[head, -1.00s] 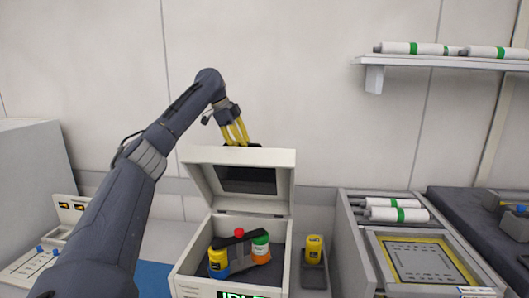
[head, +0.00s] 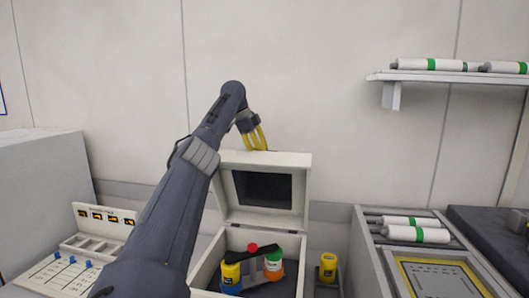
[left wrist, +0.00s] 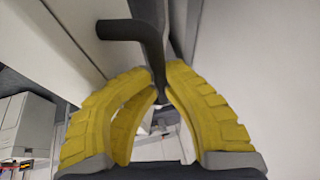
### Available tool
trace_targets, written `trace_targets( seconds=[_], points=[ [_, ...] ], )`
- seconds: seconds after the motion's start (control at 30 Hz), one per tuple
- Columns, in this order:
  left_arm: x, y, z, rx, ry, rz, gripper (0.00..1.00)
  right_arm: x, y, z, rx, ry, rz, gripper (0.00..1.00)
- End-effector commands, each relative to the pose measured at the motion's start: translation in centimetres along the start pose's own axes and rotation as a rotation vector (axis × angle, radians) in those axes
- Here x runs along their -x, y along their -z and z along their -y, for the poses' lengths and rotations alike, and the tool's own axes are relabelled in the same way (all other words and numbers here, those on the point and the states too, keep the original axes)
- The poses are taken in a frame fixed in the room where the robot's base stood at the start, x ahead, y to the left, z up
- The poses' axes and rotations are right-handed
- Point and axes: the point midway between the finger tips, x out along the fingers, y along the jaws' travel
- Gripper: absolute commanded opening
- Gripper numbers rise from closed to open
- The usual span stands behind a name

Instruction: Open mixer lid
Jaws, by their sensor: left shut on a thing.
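The mixer (head: 209,272) is a pale box with its lid (head: 222,185) raised steeply at the back and a dark panel on the lid's inner face. My left gripper (head: 259,147) is at the lid's top edge, its yellow fingers pointing down. In the left wrist view, the yellow fingers (left wrist: 163,88) of that gripper are shut on the dark bent handle (left wrist: 135,30) of the lid. Inside the mixer is a dark holder with a red knob (head: 253,247), a yellow-and-blue jar (head: 230,277) and an orange-and-green jar (head: 273,265). My right gripper is not in view.
A yellow jar (head: 328,266) stands in a small holder right of the mixer. Further right is a tray with white tubes (head: 415,233) and a yellow-edged frame. A shelf (head: 440,76) with tubes is on the wall. A panel with switches (head: 72,259) is at left.

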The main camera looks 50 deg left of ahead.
Motion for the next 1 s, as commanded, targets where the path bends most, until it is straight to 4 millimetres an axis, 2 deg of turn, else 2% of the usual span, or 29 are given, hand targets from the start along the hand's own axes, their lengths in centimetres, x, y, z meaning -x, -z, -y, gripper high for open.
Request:
trace_targets(
  seconds=[0.03,0.37,0.4,0.6,1.0],
  points=[
    [-0.33,-0.75,-0.11,0.006,-0.007,0.014,0.00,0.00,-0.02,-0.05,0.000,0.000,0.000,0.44],
    [-0.36,-0.83,-0.12,0.008,-0.008,0.015,0.00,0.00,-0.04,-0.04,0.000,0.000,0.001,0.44],
    [-0.37,-0.84,-0.12,0.008,-0.008,0.015,0.12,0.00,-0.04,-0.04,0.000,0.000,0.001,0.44],
    [-0.36,-0.87,-0.13,0.009,-0.008,0.015,0.36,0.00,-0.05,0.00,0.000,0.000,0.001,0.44],
    [-0.22,-0.63,-0.08,0.007,-0.005,0.010,0.36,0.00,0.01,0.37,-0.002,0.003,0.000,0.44]
  ],
)
